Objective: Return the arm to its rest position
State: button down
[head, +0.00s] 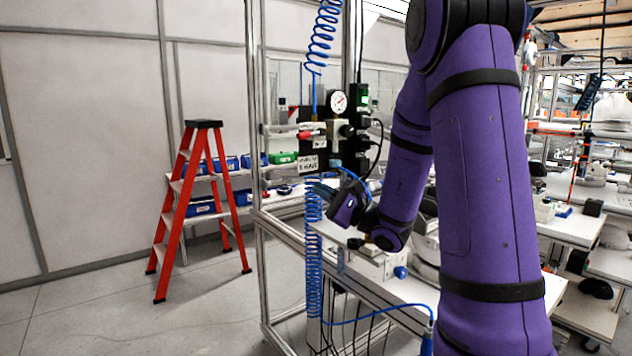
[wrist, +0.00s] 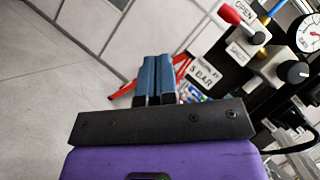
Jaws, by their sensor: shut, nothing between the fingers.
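My purple arm (head: 480,170) fills the right middle of the head view and bends down over the bench. My gripper (head: 322,190) is at its end, in front of the valve panel and above the white bench top. Its blue fingers point left. In the wrist view my gripper (wrist: 154,72) shows two blue fingers side by side, shut with nothing between them. The red-handled valve (head: 309,134) is above the gripper and apart from it. In the wrist view its red knob (wrist: 229,14) is at upper right.
A pressure gauge (head: 338,102) and a coiled blue hose (head: 322,40) are by the panel. A metal frame post (head: 256,130) stands left of the gripper. A white fixture (head: 380,264) sits on the bench below. A red stepladder (head: 190,205) stands on open floor at left.

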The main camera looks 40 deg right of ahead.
jog(key=shift+s, duration=0.1)
dwell(0.5)
jog(key=s+a+n+g+y, duration=0.3)
jog(key=s+a+n+g, duration=1.05)
jog(key=a, duration=0.55)
jog(key=s+f+n+g+h, duration=0.25)
jog(key=s+g+h, duration=0.35)
jog(key=s, duration=0.4)
jog(key=s+d+r+n+t+h, duration=0.2)
jog(key=d+r+n+t+h, duration=0.1)
jog(key=d+t+h, duration=0.2)
jog(key=d+h, duration=0.1)
jog(key=h, duration=0.1)
jog(key=shift+s+d+r+n+h, duration=0.15)
jog(key=shift+s+d+n+h, duration=0.15)
jog(key=shift+s+h, duration=0.1)
